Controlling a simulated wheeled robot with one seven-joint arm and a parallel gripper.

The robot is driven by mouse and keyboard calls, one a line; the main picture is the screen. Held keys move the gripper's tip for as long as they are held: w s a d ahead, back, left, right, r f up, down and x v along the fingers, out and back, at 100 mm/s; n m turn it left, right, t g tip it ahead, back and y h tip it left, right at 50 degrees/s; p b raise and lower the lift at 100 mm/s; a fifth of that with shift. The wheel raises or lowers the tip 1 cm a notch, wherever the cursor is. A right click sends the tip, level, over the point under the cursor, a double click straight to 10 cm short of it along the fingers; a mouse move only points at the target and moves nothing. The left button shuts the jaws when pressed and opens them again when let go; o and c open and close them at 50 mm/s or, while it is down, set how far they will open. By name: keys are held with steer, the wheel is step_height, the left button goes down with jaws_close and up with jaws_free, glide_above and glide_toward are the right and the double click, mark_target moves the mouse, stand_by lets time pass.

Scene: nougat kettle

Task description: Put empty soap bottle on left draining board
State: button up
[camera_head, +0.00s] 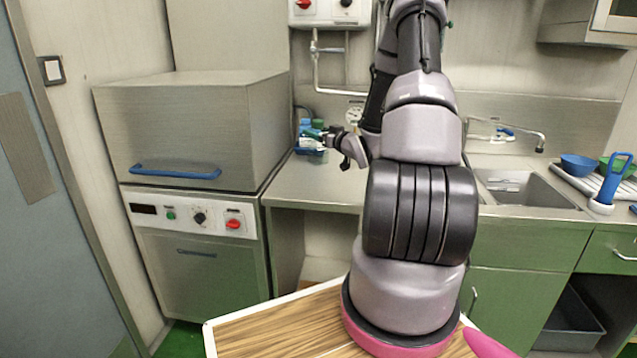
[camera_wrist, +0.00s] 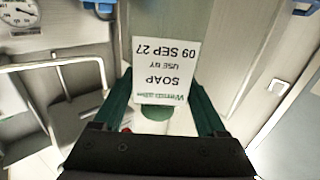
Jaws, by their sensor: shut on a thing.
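My gripper (camera_wrist: 162,92) has its two green fingers shut on the soap bottle, one on each side. The bottle's white label (camera_wrist: 167,68) reads SOAP, USE BY 09 SEP 27, and appears upside down in the wrist view. In the head view my gripper (camera_head: 334,138) is small, at the back of the steel surface left of the sink, above that surface. The bottle's outline is hard to make out there. The left draining board seems to be this bare steel surface (camera_head: 318,186); my arm hides its right part.
A steel box-shaped machine (camera_head: 190,125) with a blue handle stands left of the surface. A blue container with green items (camera_head: 307,148) is near my gripper at the back. The sink (camera_head: 525,188) is right of my arm. Bowls (camera_head: 578,164) and a blue brush (camera_head: 609,182) are at far right.

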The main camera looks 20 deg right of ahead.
mark_target(321, 164)
steer(key=f, duration=0.3)
steer(key=a+f, duration=0.1)
steer(key=f, duration=0.1)
steer(key=shift+s+f, duration=0.2)
steer(key=shift+s, duration=0.05)
steer(key=shift+d+f, duration=0.1)
steer(key=shift+f, duration=2.35)
steer(key=shift+f, duration=0.1)
steer(key=o, duration=1.3)
